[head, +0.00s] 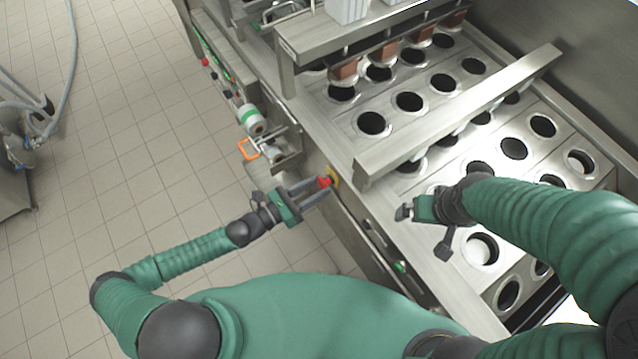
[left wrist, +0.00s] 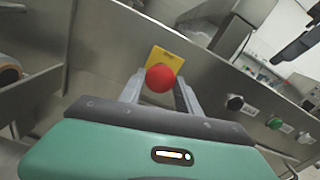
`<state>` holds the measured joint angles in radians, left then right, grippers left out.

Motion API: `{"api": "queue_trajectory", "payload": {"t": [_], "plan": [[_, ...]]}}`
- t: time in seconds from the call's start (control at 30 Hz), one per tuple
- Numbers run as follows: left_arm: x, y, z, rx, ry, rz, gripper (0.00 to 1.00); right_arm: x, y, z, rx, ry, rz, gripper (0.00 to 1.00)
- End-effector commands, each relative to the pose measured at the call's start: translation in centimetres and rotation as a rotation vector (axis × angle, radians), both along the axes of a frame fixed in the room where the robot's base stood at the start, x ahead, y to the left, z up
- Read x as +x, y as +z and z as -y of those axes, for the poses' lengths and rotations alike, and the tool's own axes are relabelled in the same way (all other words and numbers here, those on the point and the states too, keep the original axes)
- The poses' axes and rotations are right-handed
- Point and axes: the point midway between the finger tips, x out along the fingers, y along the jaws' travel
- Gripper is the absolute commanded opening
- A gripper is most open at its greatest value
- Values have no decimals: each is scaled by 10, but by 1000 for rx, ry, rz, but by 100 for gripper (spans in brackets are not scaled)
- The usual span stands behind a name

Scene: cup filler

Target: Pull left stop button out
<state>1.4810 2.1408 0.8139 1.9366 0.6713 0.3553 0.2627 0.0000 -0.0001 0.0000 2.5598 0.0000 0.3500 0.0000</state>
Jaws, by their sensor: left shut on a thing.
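The red stop button (head: 324,183) sits on a yellow plate (head: 333,178) on the side panel of the steel machine. In the left wrist view the red button (left wrist: 160,78) stands in front of its yellow plate (left wrist: 165,57). My left gripper (head: 318,189) reaches the panel, and its fingers lie on both sides of the button, shut on it. The same gripper shows in the left wrist view (left wrist: 160,92). My right gripper (head: 406,212) hovers over the machine's top edge, away from the button. Its finger gap cannot be made out.
The machine's top plate has rows of round cup holes (head: 408,102). A steel crossbar (head: 460,118) spans it. An orange handle (head: 249,149) and a cylinder (head: 252,121) stick out from the side. Black and green knobs (left wrist: 234,102) sit on the panel. Tiled floor lies open at left.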

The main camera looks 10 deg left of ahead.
Motion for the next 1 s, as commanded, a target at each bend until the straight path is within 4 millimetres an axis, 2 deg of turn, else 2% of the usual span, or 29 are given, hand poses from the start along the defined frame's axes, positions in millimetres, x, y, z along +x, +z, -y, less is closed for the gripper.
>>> {"api": "queue_trajectory", "payload": {"t": [0.13, 0.17, 0.33, 0.77, 0.87, 1.0], "plan": [[1, -1, -2, 2, 4, 1, 0, 0, -1, 0, 0, 0, 0, 100], [1, -1, -2, 2, 4, 1, 41, 0, -1, 0, 0, 0, 0, 100], [1, -1, -1, 2, 3, 1, 62, 0, -1, 0, 0, 0, 0, 100], [0, -1, -1, 2, 2, 1, 62, 0, -1, 0, 0, 0, 0, 100], [-4, -2, -7, 4, 1, 1, 62, 0, -3, 0, 0, 0, 0, 100], [-21, -4, -29, 7, 4, -1, 62, 0, -9, 0, 0, 0, 0, 100]]}}
